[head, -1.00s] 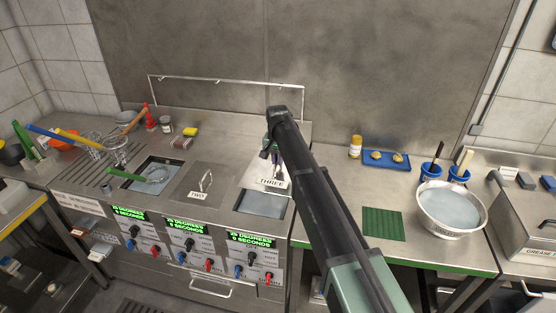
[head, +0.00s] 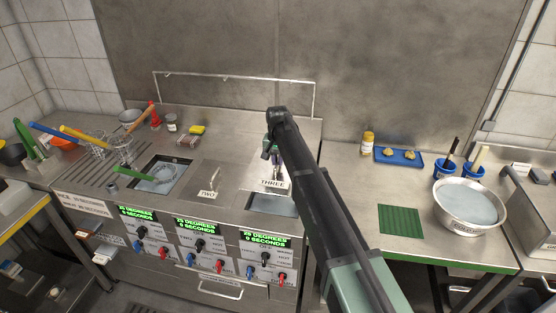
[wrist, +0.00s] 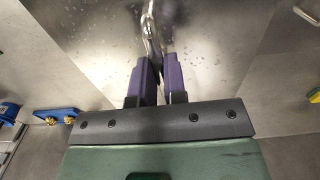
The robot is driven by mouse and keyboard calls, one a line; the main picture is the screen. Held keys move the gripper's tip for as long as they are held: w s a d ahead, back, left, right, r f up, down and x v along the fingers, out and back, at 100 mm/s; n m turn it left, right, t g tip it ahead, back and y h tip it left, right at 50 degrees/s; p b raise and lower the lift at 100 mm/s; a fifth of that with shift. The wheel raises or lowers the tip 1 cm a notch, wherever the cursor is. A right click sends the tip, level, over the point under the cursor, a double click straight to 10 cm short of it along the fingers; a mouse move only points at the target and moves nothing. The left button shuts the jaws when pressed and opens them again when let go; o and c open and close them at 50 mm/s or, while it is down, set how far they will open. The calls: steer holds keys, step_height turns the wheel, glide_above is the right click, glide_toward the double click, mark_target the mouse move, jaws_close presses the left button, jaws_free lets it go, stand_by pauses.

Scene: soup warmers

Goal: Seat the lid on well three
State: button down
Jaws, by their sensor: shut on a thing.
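The steel lid labelled THREE (head: 272,184) is held above the back part of well three (head: 268,206). Pale liquid shows in the well's open front strip. My gripper (head: 274,160) is shut on the lid's handle, partly behind my arm. In the wrist view, the purple fingers (wrist: 157,72) close around the shiny handle (wrist: 152,38), and the lid's top (wrist: 205,65) carries water drops. My arm hides the lid's right side in the head view. I cannot tell how high the lid is or whether it touches the rim.
Lid two (head: 206,182) covers the middle well. Well one (head: 165,178) is open with a green-handled strainer in it. A metal rail (head: 235,77) stands behind. To the right are a green mat (head: 402,221), a blue tray (head: 412,160) and a steel bowl (head: 468,206).

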mark_target(278, 169)
step_height(278, 169, down, 9)
steer(key=b, duration=0.8)
steer(key=shift+f, duration=0.15)
steer(key=shift+f+b, duration=0.8)
steer(key=shift+b, duration=0.15)
stand_by(1.9)
steer(key=c, duration=0.5)
jaws_free()
step_height(278, 169, up, 7)
steer(key=p, duration=0.7)
steer(key=shift+r, duration=0.1)
